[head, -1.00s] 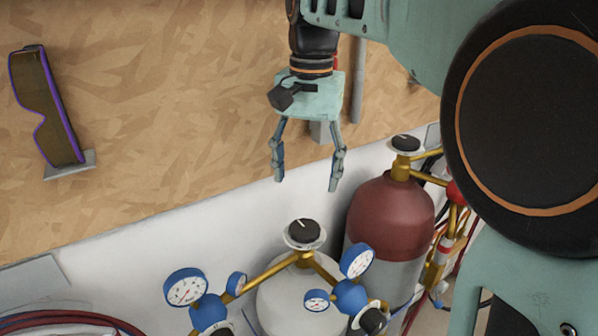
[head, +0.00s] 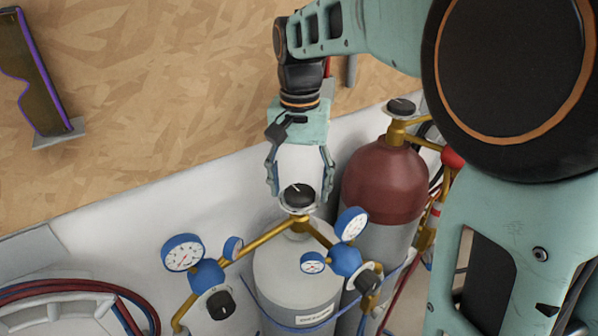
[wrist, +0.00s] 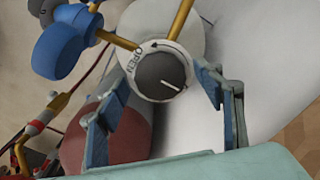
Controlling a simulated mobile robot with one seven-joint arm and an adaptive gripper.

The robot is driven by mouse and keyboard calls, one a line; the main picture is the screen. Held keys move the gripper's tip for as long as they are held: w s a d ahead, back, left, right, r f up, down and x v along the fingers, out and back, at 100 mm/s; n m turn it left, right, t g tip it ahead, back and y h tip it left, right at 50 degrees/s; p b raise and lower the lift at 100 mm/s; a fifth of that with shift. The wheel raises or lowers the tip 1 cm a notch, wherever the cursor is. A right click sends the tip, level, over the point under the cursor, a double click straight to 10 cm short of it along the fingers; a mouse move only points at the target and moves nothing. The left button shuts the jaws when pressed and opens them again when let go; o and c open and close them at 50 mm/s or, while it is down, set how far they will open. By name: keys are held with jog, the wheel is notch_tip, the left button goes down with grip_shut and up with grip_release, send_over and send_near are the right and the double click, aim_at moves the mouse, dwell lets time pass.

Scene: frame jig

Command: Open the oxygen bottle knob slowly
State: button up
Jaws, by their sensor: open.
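The oxygen bottle knob (head: 299,194) is a black dial with a white pointer line, on top of the grey-white bottle (head: 290,272). In the wrist view the knob (wrist: 161,75) sits on a pale disc marked "OPEN" with a curved arrow. My gripper (head: 300,191) is open and points down at the knob, one finger on either side in the head view. In the wrist view the knob shows between and just beyond the fingertips (wrist: 164,72). I see no clear contact with the knob.
Blue gauges (head: 184,254) and brass pipes flank the bottle's neck, close below my gripper. A maroon bottle (head: 385,182) with its own black knob (head: 401,106) stands to the right. Red and blue hoses (head: 115,292) lie at lower left.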

jog(key=c, duration=1.2)
jog(key=shift+o, duration=0.2)
jog(key=shift+n, duration=0.4)
jog(key=shift+n+p, duration=0.65)
jog(key=shift+n, duration=1.75)
jog(key=o, duration=1.2)
jog(key=shift+c, duration=0.2)
